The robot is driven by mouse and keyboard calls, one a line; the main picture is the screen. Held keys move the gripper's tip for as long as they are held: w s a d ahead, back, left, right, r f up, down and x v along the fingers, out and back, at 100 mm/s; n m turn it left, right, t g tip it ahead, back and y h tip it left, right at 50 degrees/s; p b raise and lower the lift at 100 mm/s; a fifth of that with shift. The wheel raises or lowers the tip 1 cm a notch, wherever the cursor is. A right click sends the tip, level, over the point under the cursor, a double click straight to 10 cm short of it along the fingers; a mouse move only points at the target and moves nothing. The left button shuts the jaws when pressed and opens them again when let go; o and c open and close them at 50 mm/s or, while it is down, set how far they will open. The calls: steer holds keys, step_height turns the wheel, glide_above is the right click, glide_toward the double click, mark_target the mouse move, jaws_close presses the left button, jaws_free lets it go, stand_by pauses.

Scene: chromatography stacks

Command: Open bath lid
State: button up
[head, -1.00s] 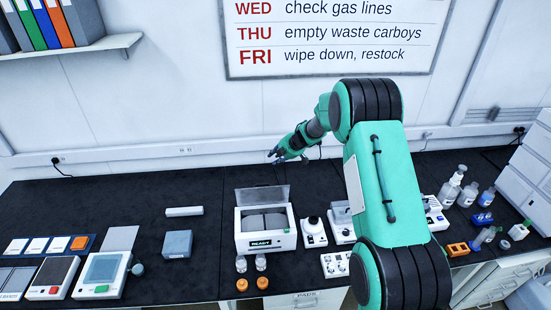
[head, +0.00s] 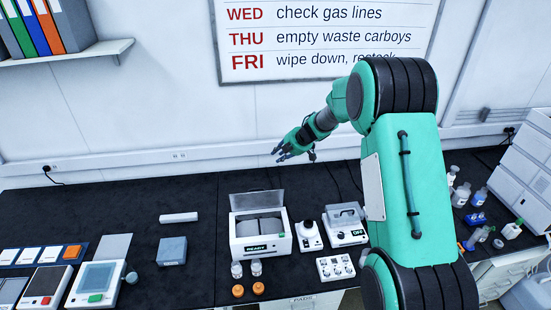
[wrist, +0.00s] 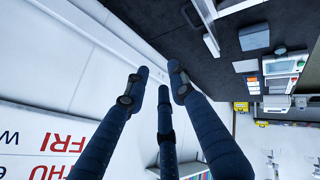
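A small white unit marked OFF (head: 352,236), with a grey handled lid (head: 346,214) that looks closed, stands on the black bench just left of my forearm; it looks like the bath. My gripper (head: 279,153) is in the air near the back wall, above and left of this unit, touching nothing. In the wrist view its three dark blue fingers (wrist: 158,82) are spread apart with nothing between them. A white box marked READY (head: 261,243) stands left of the unit with its clear lid (head: 257,201) raised.
A small white device with a black knob (head: 309,236) stands between the two units. A white block with several round knobs (head: 335,267), vials and orange caps (head: 238,290) are in front. Bottles (head: 480,197) stand at right. The bench behind the units is clear.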

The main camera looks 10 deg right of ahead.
steer(key=shift+v, duration=0.85)
steer(key=shift+c, duration=0.3)
